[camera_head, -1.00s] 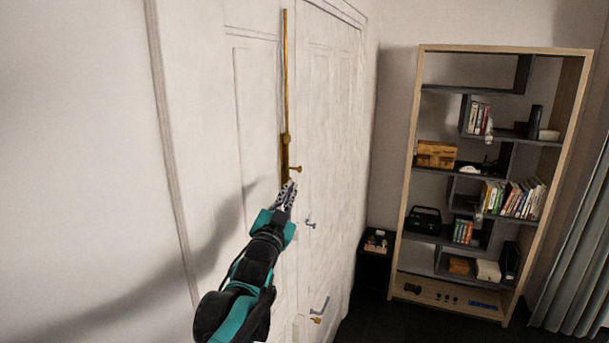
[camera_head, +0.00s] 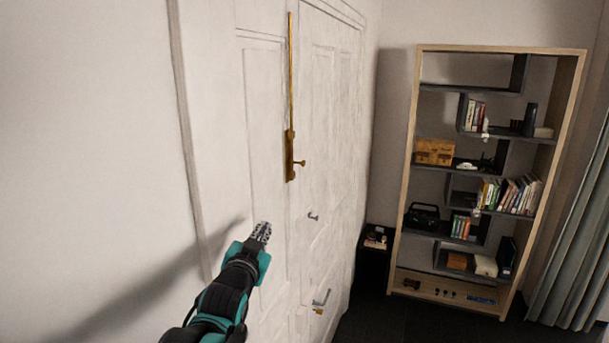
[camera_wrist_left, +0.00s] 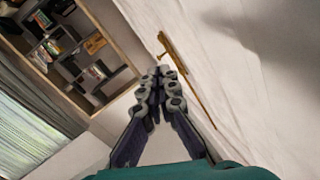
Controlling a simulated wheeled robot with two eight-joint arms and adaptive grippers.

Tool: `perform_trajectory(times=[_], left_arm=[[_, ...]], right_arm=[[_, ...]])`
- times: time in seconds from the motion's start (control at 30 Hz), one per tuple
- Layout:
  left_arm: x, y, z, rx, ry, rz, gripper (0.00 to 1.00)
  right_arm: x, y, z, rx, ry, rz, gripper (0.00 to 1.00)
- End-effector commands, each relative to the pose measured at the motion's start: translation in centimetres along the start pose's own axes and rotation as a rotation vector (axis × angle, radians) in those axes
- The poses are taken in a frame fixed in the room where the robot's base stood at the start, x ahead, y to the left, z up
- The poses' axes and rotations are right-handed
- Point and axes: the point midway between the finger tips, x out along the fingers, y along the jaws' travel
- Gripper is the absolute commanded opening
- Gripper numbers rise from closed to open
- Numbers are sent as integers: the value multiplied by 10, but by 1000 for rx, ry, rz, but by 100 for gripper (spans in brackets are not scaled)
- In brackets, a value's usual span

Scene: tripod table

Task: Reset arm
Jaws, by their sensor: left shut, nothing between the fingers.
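My left gripper (camera_head: 262,232) is in front of the white double door (camera_head: 265,130), below and to the left of the brass bolt (camera_head: 290,157). Its fingers are together and hold nothing. The wrist view shows the closed fingertips (camera_wrist_left: 161,76) in the middle, with the brass bolt (camera_wrist_left: 175,55) beyond them. In the head view a gap shows between the gripper and the bolt. The bolt has a long vertical rod and a small knob pointing right. My right gripper is not in view.
A tall wooden bookshelf (camera_head: 405,180) with books stands at the back right. A small dark side table (camera_head: 374,262) stands beside it. A curtain (camera_head: 570,280) hangs at the far right.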

Motion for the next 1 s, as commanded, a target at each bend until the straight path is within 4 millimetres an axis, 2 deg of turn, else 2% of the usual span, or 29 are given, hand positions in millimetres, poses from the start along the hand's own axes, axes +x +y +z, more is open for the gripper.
perform_trajectory(times=[0.17, 0.4, 0.5, 0.7, 0.73, 0.8, 1.0], left_arm=[[-56, -2, 62, -85, -209, 13, 0], [-174, 18, 176, -251, -586, 34, 0], [-217, 31, 212, -308, -711, 41, 0], [-292, 58, 272, -400, -921, 51, 0], [-300, 62, 280, -411, -944, 52, 0], [-294, 69, 300, -406, -934, 52, 0], [-292, 87, 346, -404, -931, 53, 0]], right_arm=[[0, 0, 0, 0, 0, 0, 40], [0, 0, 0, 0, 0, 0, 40], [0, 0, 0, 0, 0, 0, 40], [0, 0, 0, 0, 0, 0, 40], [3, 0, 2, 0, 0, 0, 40], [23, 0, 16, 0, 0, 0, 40], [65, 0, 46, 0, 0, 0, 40]])
